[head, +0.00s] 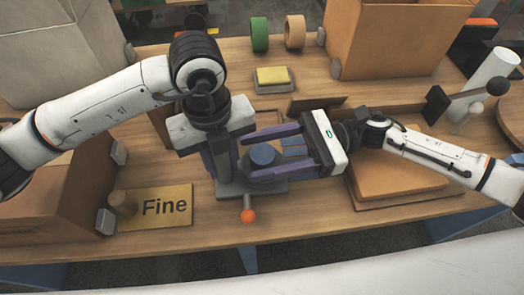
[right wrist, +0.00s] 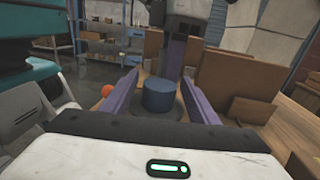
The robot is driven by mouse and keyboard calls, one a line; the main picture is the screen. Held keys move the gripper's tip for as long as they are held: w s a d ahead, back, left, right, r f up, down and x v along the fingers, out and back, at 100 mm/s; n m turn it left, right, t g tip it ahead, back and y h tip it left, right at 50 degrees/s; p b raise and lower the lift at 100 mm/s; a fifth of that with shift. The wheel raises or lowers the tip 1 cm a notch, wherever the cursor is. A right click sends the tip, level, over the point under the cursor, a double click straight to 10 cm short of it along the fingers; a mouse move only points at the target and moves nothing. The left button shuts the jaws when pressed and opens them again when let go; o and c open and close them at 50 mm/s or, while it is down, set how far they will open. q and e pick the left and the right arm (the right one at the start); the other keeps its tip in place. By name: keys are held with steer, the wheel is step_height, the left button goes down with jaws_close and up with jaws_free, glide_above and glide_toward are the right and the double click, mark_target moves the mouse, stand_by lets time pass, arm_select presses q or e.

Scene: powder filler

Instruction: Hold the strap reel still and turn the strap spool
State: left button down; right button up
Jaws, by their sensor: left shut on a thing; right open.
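The strap reel has a grey base (head: 232,189) with an orange ball (head: 248,216) at its front, near the table's front edge. A blue round knob, apparently the strap spool (head: 262,155), stands on it; it also shows in the right wrist view (right wrist: 158,95). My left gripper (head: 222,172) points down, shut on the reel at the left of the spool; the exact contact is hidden. My right gripper (head: 262,156) comes in from the right, open, with a purple finger on either side of the spool. Gaps show between fingers and spool in the right wrist view.
A yellow "Fine" plate (head: 155,207) with a wooden knob lies to the left. A yellow block (head: 272,76), a green roll (head: 259,35) and a tan roll (head: 295,32) stand behind. Cardboard boxes (head: 385,40) flank the workspace. A wooden board (head: 395,178) lies under my right arm.

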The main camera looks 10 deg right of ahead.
steer(key=c, duration=1)
steer(key=shift+c, duration=0.2)
steer(key=shift+m+t, duration=0.3)
steer(key=shift+t, duration=0.2)
steer(key=m+t, duration=0.2)
steer(key=t, duration=0.2)
steer(key=shift+s+m, duration=0.15)
steer(key=shift+m, duration=0.15)
steer(key=shift+m+t+h, duration=0.6)
steer(key=shift+m+t, duration=0.8)
steer(key=shift+t, duration=0.7)
steer(key=shift+t, duration=0.3)
steer(key=o, duration=1)
steer(key=shift+w, duration=0.2)
